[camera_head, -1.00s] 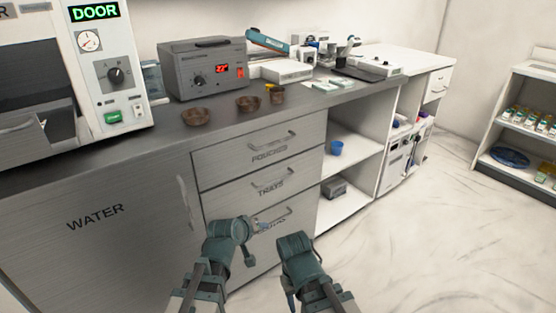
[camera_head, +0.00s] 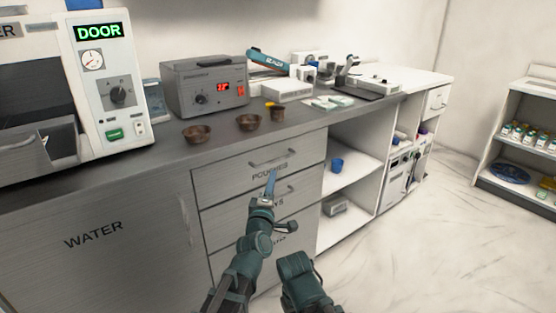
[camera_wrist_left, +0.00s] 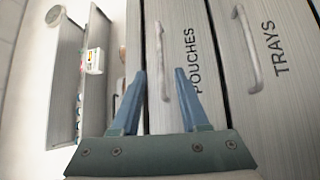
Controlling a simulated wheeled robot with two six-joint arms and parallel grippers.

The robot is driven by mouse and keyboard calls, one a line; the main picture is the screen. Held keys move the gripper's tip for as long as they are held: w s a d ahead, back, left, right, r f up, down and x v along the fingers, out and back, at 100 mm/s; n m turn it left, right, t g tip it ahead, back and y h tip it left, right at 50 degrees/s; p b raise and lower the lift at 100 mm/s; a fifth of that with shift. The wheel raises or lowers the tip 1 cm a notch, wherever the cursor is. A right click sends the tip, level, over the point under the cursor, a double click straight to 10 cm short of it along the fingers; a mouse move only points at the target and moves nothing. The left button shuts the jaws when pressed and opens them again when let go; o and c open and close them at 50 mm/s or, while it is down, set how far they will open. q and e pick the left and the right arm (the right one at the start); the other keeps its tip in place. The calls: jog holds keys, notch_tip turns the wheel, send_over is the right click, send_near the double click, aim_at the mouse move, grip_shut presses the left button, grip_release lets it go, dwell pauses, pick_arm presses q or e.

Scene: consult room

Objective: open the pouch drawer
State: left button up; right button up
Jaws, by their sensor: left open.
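The pouch drawer (camera_head: 225,178), labelled POUCHES, is the top grey drawer under the counter and is shut. Its bar handle (camera_head: 272,160) shows just above my left gripper (camera_head: 271,178). My left gripper is open and empty, with blue fingers pointing at the drawer front. In the left wrist view the pouch drawer handle (camera_wrist_left: 161,50) appears between the two fingertips of my left gripper (camera_wrist_left: 160,73). I cannot tell how far the fingertips are from the handle in depth. My right arm shows at the bottom of the head view, but its gripper does not show.
The TRAYS drawer handle (camera_wrist_left: 247,48) is beside the pouch drawer in the wrist view. Open shelves (camera_head: 345,185) are to the right. The floor at right is clear.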

aim_at(278, 160)
pick_arm(q)
jog(key=p+x, duration=0.1)
jog(key=x, duration=1.1)
jog(key=shift+f, duration=0.1)
grip_shut()
jog(key=shift+s, duration=0.1)
dwell(0.9)
